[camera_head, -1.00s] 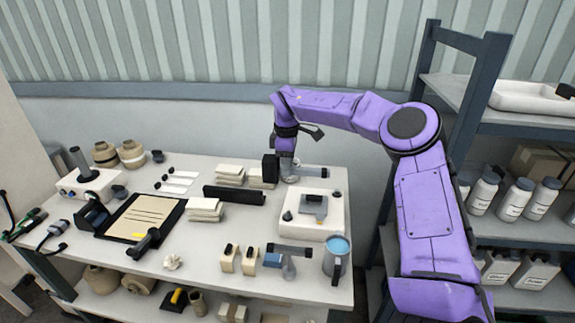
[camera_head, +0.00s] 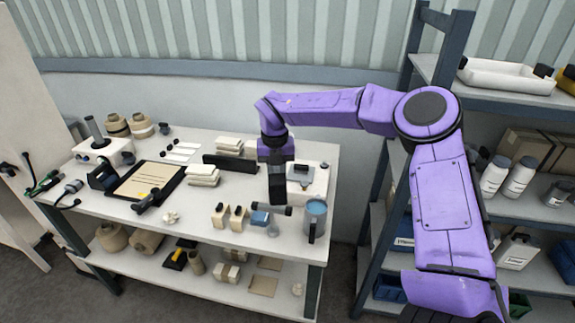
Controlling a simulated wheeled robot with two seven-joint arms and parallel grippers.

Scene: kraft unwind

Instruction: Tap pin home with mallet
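My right gripper (camera_head: 278,192) comes from the purple arm and points down over the table's right part. Its dark lower end hangs just above or at a dark bar (camera_head: 288,210) with a grey foot (camera_head: 272,230), which may be the mallet; I cannot tell whether they touch, nor whether the fingers are open. A small blue block (camera_head: 260,218) sits beside the bar. A white block fixture (camera_head: 318,184) with a grey plate on top stands behind the gripper, partly hidden by it. I cannot make out the pin. My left gripper is out of view.
Tan blocks (camera_head: 220,214) stand to the left. A black bar (camera_head: 229,164) and white stacks (camera_head: 203,174) lie behind. A shelf rack (camera_head: 398,150) rises at right.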

